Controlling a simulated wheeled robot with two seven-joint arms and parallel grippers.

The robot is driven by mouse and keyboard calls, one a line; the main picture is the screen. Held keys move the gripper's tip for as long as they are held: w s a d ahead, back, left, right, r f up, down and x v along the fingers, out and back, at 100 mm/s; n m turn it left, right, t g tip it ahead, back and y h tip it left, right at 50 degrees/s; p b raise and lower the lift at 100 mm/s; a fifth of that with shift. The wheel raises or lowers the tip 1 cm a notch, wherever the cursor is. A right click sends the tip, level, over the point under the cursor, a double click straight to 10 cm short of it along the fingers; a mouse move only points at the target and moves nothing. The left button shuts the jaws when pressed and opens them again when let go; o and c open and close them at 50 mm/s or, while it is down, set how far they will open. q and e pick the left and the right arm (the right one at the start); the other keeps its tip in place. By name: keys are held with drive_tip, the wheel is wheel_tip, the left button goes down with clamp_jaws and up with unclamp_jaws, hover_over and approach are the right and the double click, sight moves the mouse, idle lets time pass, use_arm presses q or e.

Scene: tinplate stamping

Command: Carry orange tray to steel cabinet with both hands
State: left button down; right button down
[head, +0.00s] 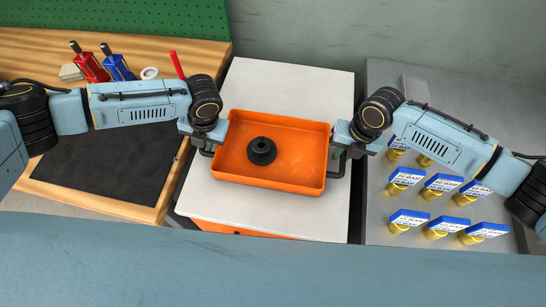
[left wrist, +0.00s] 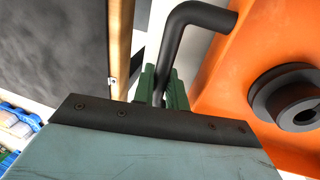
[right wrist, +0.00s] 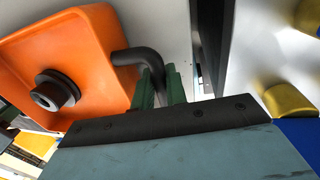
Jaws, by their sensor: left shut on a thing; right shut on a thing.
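The orange tray (head: 296,173) is over the white top of a cabinet (head: 290,90) in the middle of the head view; I cannot tell whether it touches that top. A black round part with a central hole (head: 261,151) lies in the tray. My left gripper (head: 207,146) is shut on the tray's black left handle, which shows in the left wrist view (left wrist: 175,40). My right gripper (head: 340,162) is shut on the black right handle, which shows in the right wrist view (right wrist: 146,60). The tray looks about level between both grippers.
At left is a wooden bench with a black mat (head: 105,170), red clamp (head: 90,66), blue clamp (head: 117,64), white ring (head: 150,73) and green pegboard (head: 120,15). At right a grey metal surface (head: 400,80) holds several yellow parts with blue labels (head: 441,183).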

use_arm(q)
drive_tip(key=shift+a+f, duration=0.1)
drive_tip(key=shift+f, duration=0.2)
use_arm(e)
drive_tip(key=shift+w+d+f, duration=0.1)
drive_tip(key=shift+f, duration=0.2)
use_arm(q)
drive_tip(key=c, duration=1.9)
unclamp_jaws()
drive_tip(key=shift+f+b, duration=0.15)
drive_tip(key=shift+b, duration=0.15)
use_arm(e)
drive_tip(key=c, duration=1.9)
unclamp_jaws()
drive_tip(key=shift+f, duration=0.2)
use_arm(q)
drive_tip(key=o, duration=0.5)
use_arm(e)
drive_tip(key=o, duration=0.5)
drive_tip(key=shift+r, duration=0.15)
drive_tip(key=shift+r, duration=0.1)
use_arm(q)
drive_tip(key=v, duration=1.2)
use_arm(e)
wheel_tip(320, 180, up, 12)
drive_tip(key=d, duration=0.2)
drive_tip(key=shift+s, duration=0.2)
